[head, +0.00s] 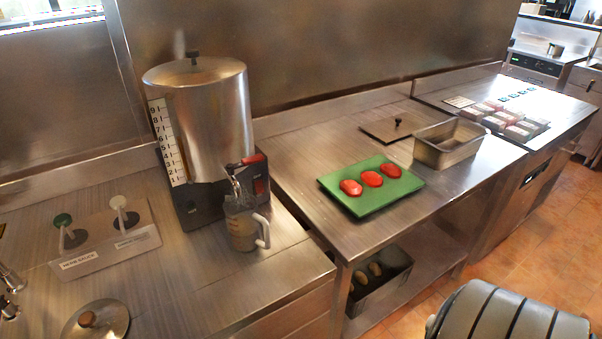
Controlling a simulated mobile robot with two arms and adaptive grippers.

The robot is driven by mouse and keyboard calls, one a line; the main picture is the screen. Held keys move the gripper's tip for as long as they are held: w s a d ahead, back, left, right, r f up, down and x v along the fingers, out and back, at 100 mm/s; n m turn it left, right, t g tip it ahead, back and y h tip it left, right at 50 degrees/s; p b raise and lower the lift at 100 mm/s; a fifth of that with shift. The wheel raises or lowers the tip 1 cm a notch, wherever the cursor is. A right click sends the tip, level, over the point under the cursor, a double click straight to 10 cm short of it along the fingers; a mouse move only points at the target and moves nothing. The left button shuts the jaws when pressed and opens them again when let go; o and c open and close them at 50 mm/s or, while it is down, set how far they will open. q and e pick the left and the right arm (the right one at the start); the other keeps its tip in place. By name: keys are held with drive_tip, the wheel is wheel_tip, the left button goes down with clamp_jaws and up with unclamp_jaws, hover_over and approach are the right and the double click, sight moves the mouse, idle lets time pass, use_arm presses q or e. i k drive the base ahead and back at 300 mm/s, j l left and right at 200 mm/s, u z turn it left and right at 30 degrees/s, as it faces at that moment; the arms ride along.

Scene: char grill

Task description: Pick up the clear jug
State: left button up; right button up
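The clear jug (242,229) is a see-through measuring jug with a handle on its right side. It stands upright at the foot of a large steel dispenser (204,115), under its spout. A clear stream seems to run from the spout toward the jug's mouth. Small shiny metal parts show at the lower left edge, cut off by the frame; they may be the tips of my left gripper (12,293), but I cannot tell for sure. They are well apart from the jug. My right gripper is not in view.
A round lid (96,322) with a wooden knob lies at the front left. Two pump handles stand in a labelled plate (107,257). A green tray (400,190) with red pieces and a steel pan (449,143) are on the counter to the right. A gap separates the counters.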

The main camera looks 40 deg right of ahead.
sight(243, 219)
drive_tip(key=z, duration=0.95)
drive_tip(key=u, duration=1.9)
drive_tip(key=z, duration=1.9)
